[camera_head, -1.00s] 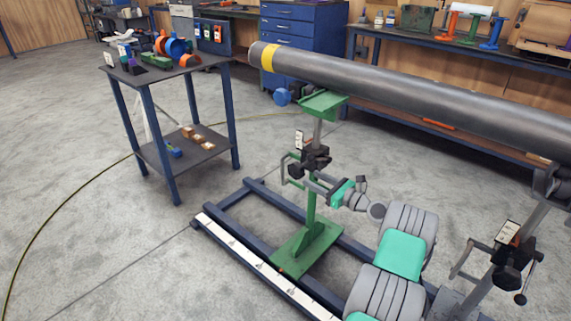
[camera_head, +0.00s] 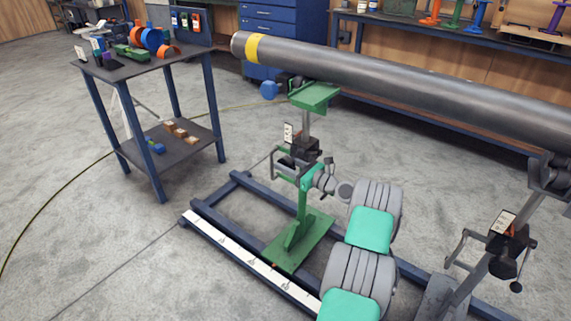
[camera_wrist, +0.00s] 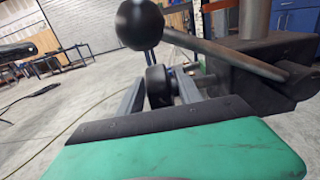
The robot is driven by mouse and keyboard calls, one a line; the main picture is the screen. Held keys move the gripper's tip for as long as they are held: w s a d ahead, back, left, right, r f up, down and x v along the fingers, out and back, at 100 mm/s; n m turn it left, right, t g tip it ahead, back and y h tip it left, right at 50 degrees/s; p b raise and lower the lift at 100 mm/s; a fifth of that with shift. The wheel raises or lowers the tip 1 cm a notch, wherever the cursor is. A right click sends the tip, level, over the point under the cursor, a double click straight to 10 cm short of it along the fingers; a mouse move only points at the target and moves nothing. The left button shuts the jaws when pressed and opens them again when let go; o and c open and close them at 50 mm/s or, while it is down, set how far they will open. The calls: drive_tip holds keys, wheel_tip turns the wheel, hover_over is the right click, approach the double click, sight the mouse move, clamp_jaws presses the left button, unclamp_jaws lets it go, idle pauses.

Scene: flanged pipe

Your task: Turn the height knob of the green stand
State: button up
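The green stand (camera_head: 306,235) stands upright on its base plate, with its saddle (camera_head: 315,96) under the grey pipe (camera_head: 400,81). A black block (camera_head: 305,151) with a crank handle sits on its post. In the wrist view a black ball knob (camera_wrist: 139,23) on a dark lever (camera_wrist: 225,52) reaches left from a black block (camera_wrist: 270,70). My gripper (camera_wrist: 158,82) is open, its two grey fingers apart below the ball. A dark round part (camera_wrist: 157,88) shows between them; whether they touch it is unclear. In the head view my gripper is partly hidden at the post.
A second, grey stand (camera_head: 480,262) with a black block holds the pipe at right. Blue floor rails (camera_head: 215,222) run under the stands. A dark table (camera_head: 150,72) with small parts stands at left. Open floor lies at lower left.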

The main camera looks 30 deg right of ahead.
clamp_jaws()
idle(0.3)
drive_tip(key=shift+r+p, duration=0.3)
drive_tip(key=shift+p, duration=0.4)
drive_tip(key=shift+g+p, duration=0.5)
drive_tip(key=shift+p, duration=0.1)
drive_tip(key=shift+f+g, duration=0.3)
drive_tip(key=shift+f, duration=0.05)
drive_tip(key=shift+o, duration=0.9)
unclamp_jaws()
drive_tip(key=shift+s, duration=0.1)
